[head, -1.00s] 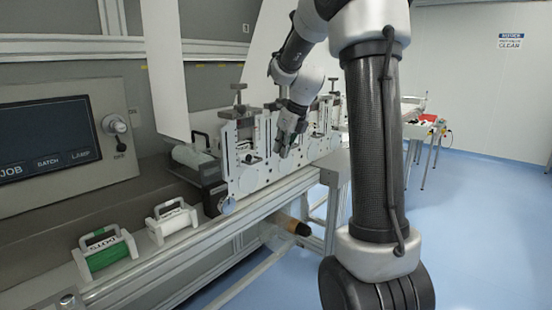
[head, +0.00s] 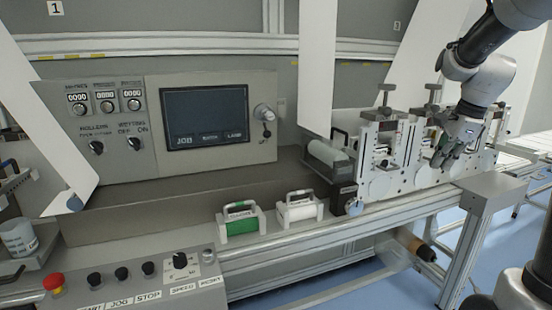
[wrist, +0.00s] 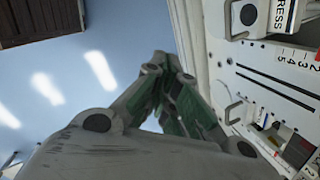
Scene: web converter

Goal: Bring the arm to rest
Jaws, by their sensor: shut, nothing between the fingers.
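My gripper (head: 449,157) is at the right of the head view, in front of the machine's metal station plates (head: 408,160). My arm reaches down to it from the upper right. In the wrist view my gripper (wrist: 166,62) has its green-padded fingers drawn together at the tips, with nothing between them. In that view a pale panel (wrist: 262,75) with labels and a handle lies just right of the fingers. Whether the gripper touches it I cannot tell.
A green roller (head: 240,222) and a white roller (head: 299,209) in handled holders sit on the ledge. A screen (head: 205,113) and a button panel (head: 140,275) with a red stop button stand left. Blue floor (wrist: 60,80) is open left of the fingers.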

